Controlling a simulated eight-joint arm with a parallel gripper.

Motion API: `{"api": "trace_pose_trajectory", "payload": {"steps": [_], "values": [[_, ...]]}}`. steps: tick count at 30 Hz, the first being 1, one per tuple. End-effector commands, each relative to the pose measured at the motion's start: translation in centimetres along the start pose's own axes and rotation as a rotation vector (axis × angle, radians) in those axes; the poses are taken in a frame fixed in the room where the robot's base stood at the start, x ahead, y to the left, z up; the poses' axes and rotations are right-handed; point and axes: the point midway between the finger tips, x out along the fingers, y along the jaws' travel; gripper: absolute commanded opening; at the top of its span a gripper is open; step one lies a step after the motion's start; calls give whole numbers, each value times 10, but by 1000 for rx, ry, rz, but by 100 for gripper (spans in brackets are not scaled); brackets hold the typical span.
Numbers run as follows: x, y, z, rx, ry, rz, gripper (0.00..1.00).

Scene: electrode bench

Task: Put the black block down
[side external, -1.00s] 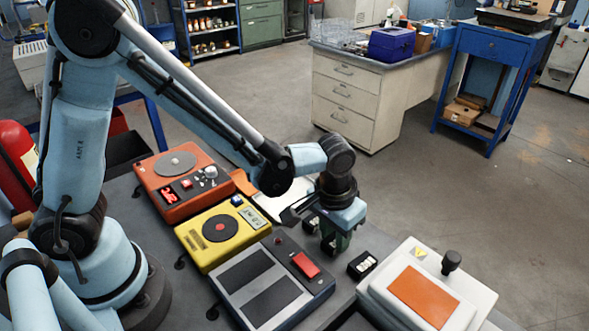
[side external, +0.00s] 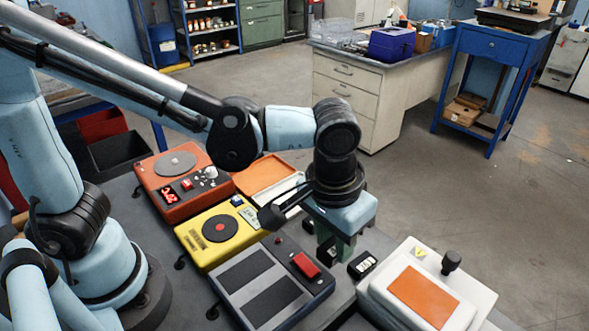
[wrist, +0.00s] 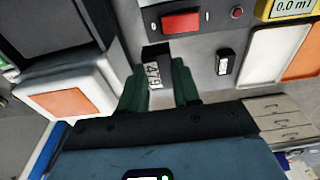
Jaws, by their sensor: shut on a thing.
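My gripper (side external: 335,252) points down beside the grey device, its green fingers shut on a black block (side external: 325,252). In the wrist view the block (wrist: 154,70), with a pale numbered label, sits between the fingers (wrist: 158,88). The fingers partly hide it in the side view. I cannot tell whether its underside touches the bench. A second black block (side external: 363,264) stands to the right of the gripper, near the white box. Another (side external: 308,224) is partly hidden behind the gripper; a separate free-standing block (wrist: 225,62) shows in the wrist view.
The grey device (side external: 270,285) with a red switch is close in front of the gripper. The white box (side external: 430,285) with an orange panel and black knob is at right. Yellow (side external: 220,232) and orange-red (side external: 180,180) devices and an orange tray (side external: 266,175) are at left.

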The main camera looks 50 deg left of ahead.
Motion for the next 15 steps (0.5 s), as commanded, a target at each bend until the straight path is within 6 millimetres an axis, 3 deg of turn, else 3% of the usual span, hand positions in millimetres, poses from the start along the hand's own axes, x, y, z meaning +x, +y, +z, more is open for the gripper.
{"api": "trace_pose_trajectory", "payload": {"steps": [8,15], "values": [[-20,11,20,-18,-1,-3,0],[-43,-14,43,-177,-6,-21,0]]}}
